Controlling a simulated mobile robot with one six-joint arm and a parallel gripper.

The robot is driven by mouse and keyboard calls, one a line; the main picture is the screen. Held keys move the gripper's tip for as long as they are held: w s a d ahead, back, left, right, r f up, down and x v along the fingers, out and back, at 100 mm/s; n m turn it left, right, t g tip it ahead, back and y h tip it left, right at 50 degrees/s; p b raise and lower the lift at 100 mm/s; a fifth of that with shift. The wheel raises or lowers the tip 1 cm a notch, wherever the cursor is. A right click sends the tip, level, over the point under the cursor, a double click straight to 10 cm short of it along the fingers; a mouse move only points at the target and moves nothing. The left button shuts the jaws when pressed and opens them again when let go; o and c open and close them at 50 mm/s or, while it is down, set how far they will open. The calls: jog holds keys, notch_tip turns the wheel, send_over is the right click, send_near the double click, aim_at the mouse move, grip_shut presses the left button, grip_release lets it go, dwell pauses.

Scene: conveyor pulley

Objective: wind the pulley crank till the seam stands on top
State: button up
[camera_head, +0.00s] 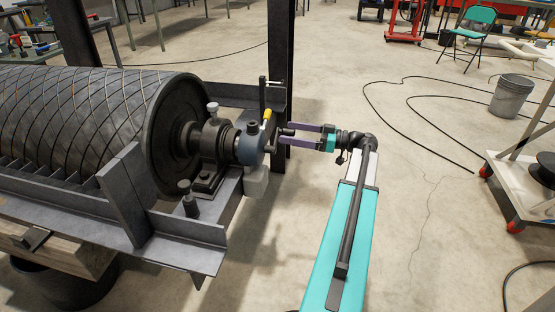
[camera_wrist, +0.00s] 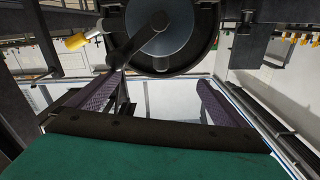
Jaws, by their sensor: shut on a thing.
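The pulley (camera_head: 95,115) is a dark drum with a criss-cross surface, lying in a steel frame at left. I cannot make out its seam. At its right end a shaft passes through a bearing block to a blue-grey hub (camera_head: 250,143). The crank's yellow grip (camera_head: 267,116) stands above and right of the hub; it also shows in the wrist view (camera_wrist: 77,41), with the dark crank arm (camera_wrist: 140,43) crossing the hub. My gripper (camera_head: 283,133), with long purple fingers, reaches from the right to the crank and is shut on it; the exact contact is hard to see.
A dark upright post (camera_head: 281,70) stands just behind the crank. The steel frame (camera_head: 180,258) edges the pulley in front. A grey bucket (camera_head: 512,97), a wheeled cart (camera_head: 520,190) and floor cables lie to the right. The floor around my arm is clear.

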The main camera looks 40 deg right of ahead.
jog(key=shift+s+d+f, duration=0.35)
jog(key=shift+s+f, duration=0.4)
jog(key=shift+s, duration=0.05)
jog(key=c, duration=1.1)
jog(key=shift+r+b+v, duration=0.15)
jog(key=shift+v, duration=0.65)
jog(key=shift+r+b+v, duration=0.15)
jog(key=shift+v, duration=0.7)
jog(key=shift+c, duration=0.2)
jog(key=shift+d, duration=0.1)
